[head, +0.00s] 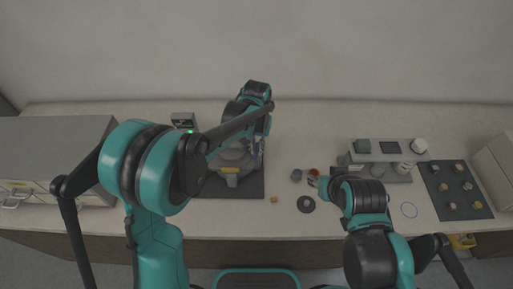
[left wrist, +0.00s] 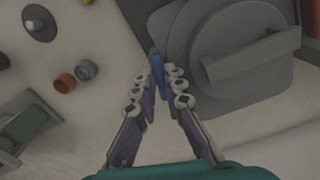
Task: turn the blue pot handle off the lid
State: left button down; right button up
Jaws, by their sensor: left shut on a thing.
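The press has a round grey lid (left wrist: 225,35) with a raised bar (left wrist: 262,56), seen at the right of the left wrist view. In the head view the grey press (head: 231,170) is partly hidden by my left arm. The blue handle (left wrist: 157,66) is a short blue piece between my left fingertips, beside the lid's left edge. I cannot tell whether it touches the lid. My left gripper (left wrist: 158,78) is shut on it, and in the head view it is mostly hidden behind the arm. My right gripper (head: 318,183) is beside the orange cup; its fingers are too small to read.
An orange cup (left wrist: 64,83) and grey cup (left wrist: 87,69) stand near a black disc (head: 306,204). A dark mat (head: 220,190) lies under the press. A drawer cabinet (head: 50,150) is left; a grey stand (head: 385,158) and specimen tray (head: 457,188) are right.

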pick_arm(q)
jog(key=shift+n, duration=0.6)
jog(key=c, duration=1.6)
grip_release()
notch_tip(320, 180, up, 12)
jog(key=s+a+f+t+b, duration=0.2)
jog(key=s+a+f+t, duration=0.1)
jog(key=s+a, duration=0.6)
jog(key=s+a+f+n+t+b, duration=0.1)
jog(key=s+a+f+t+b, duration=0.2)
jog(key=s+a, duration=0.5)
jog(key=shift+s+a+n+t, duration=0.3)
jog(key=shift+s+a+t, duration=0.05)
jog(key=shift+s+t, duration=0.3)
